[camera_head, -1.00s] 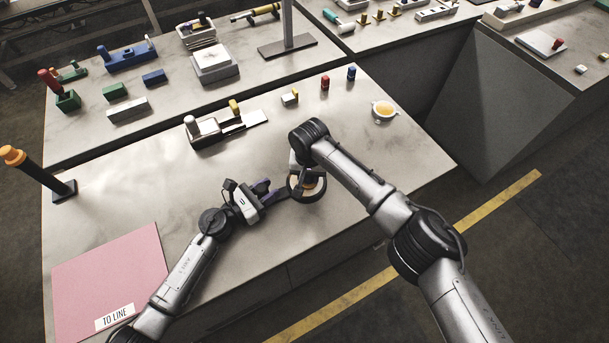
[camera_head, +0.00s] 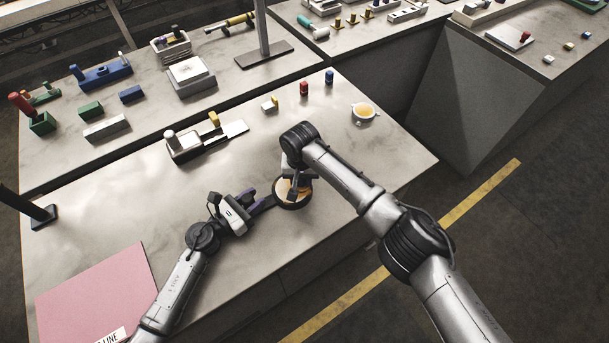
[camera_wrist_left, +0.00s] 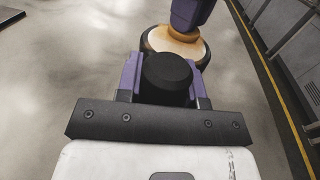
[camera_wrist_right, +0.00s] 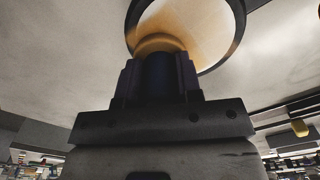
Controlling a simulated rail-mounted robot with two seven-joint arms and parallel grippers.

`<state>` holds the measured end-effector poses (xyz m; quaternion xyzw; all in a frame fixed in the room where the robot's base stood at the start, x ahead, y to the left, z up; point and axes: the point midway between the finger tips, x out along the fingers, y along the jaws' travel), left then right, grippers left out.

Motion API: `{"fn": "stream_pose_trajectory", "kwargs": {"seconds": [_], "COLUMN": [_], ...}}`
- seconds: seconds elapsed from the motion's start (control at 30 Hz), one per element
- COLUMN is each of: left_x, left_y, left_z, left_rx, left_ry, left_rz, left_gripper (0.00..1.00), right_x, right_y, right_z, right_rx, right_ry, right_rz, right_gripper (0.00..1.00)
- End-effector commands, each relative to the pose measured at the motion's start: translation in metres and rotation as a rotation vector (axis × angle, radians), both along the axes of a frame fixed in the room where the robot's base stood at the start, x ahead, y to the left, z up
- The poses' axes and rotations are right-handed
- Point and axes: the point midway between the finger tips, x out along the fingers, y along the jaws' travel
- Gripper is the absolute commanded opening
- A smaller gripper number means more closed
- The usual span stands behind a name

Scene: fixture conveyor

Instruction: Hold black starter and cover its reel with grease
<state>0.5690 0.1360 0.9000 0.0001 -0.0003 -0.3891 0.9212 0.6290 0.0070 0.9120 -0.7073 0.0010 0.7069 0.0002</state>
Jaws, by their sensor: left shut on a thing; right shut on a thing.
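My left gripper (camera_head: 262,202) is shut on the black starter; its dark grip (camera_wrist_left: 168,76) shows between purple fingers in the left wrist view. The starter's round reel end (camera_head: 278,200), black-rimmed with a tan-orange face, points away from that gripper above the table's front edge. My right gripper (camera_head: 295,180) is shut on a dark-handled applicator (camera_wrist_right: 157,75) with a tan-yellow tip (camera_wrist_right: 160,45). The tip is at the reel face and seems to touch it. Tan-orange colour covers much of the reel face (camera_wrist_right: 195,28); exact coverage is unclear.
A small cup (camera_head: 364,113) of yellow grease stands at the table's right. A pink mat (camera_head: 95,293) lies at front left. Mid-left table is clear.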

Motion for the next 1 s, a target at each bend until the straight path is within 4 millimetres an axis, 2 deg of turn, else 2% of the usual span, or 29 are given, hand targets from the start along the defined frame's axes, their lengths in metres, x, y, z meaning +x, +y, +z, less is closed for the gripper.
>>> {"fn": "stream_pose_trajectory", "kwargs": {"seconds": [0.2, 0.57, 1.0], "left_x": [0.0, -0.001, -0.001], "left_y": [0.0, 0.0, 0.0], "left_z": [-0.002, -0.002, -0.002], "left_rx": [0.001, 0.001, 0.001], "left_ry": [0.003, 0.003, 0.003], "left_rz": [0.0, 0.0, 0.0], "left_gripper": [0.07, 0.07, 0.07], "right_x": [-0.01, -0.016, -0.033], "right_y": [0.018, 0.03, 0.058], "right_z": [0.001, 0.001, -0.001], "right_rx": [0.002, 0.001, 0.002], "right_ry": [0.001, -0.001, 0.001], "right_rz": [0.002, 0.003, 0.002], "right_gripper": [0.14, 0.14, 0.14]}}
